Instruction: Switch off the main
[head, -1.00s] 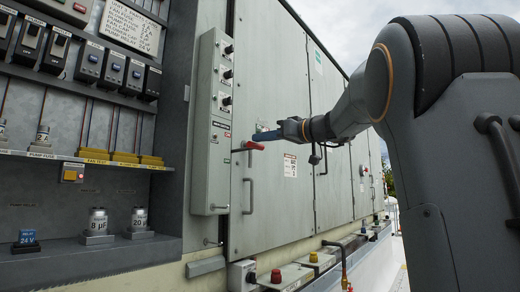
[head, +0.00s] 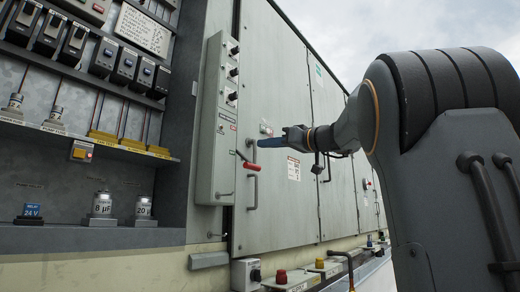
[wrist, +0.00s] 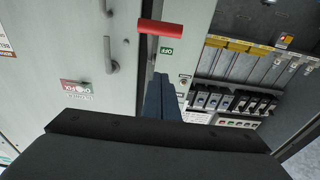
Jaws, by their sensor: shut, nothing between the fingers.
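The main switch is a lever with a red handle (head: 252,166) on the tall narrow grey switch box (head: 216,150). The lever slants down to the right from its pivot. In the wrist view, the red handle (wrist: 161,28) lies across the top, beside a green OFF label (wrist: 166,50). My gripper (head: 258,142) is shut and empty, its blue fingers pointing left just above the red handle in the head view. In the wrist view the shut fingers (wrist: 158,85) point toward the handle, with a visible gap between. The handle's pivot is partly hidden in the wrist view.
Grey cabinet doors (head: 278,90) with bar handles stand right of the switch box. An open bay with breakers (head: 105,57), yellow fuses and capacitors (head: 102,204) is on the left. Terminals with coloured knobs (head: 281,276) line a ledge below.

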